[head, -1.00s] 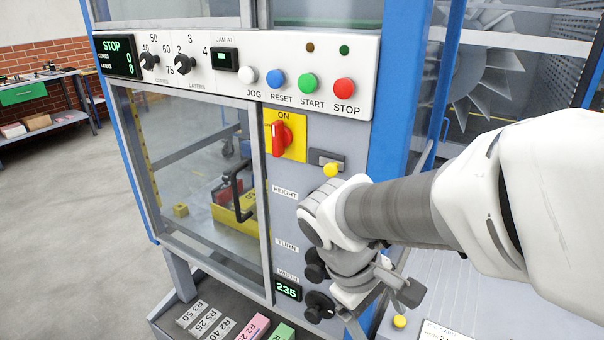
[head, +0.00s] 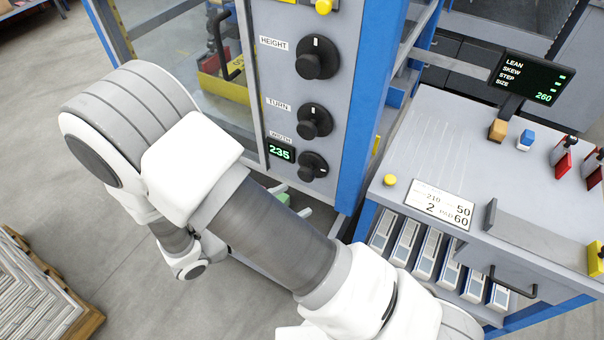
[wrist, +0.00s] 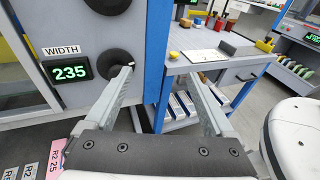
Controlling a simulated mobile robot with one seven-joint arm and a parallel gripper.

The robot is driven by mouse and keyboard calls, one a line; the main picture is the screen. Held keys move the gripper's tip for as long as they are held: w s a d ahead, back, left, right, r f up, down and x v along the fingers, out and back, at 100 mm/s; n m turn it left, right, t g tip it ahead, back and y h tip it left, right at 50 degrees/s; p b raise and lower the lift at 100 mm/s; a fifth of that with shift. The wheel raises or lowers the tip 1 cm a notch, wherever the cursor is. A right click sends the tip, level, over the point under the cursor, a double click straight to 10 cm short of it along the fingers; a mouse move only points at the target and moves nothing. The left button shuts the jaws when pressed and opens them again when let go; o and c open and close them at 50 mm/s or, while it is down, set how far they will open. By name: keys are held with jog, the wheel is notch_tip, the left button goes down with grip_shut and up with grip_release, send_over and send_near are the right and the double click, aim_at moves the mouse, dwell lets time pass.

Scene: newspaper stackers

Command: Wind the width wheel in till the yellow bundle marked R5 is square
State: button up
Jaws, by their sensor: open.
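The width wheel (head: 313,166) is a black knob low on the grey panel, beside a green readout (head: 280,151) showing 235. In the wrist view the wheel (wrist: 117,62) and the readout (wrist: 68,71) are left of my gripper (wrist: 162,72). The gripper is open with nothing between its fingers; the left fingertip overlaps the wheel's lower right edge in the picture, and I cannot tell whether they touch. I can read no R5 mark on a yellow bundle.
Height (head: 317,58) and turn (head: 315,122) knobs sit above the width wheel. A grey bench (head: 440,160) at right carries a display (head: 530,79) reading size 260 and a card (head: 430,204). A pallet of papers (head: 40,300) lies at lower left.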

aim_at(304, 176)
jog(key=s+a+f+n+t+y, duration=0.2)
jog(key=a+f+n+t+y, duration=0.1)
jog(key=a+f+n+t, duration=0.35)
jog(key=shift+n+g, duration=0.25)
jog(key=shift+g, duration=0.1)
jog(key=x, duration=0.6)
jog(key=f+x, duration=0.1)
jog(key=x, duration=0.5)
jog(key=b+x, duration=0.1)
jog(key=x, duration=0.5)
jog(key=shift+d+f, duration=0.25)
jog(key=shift+f, duration=0.15)
jog(key=c, duration=1.3)
jog(key=shift+c, duration=0.2)
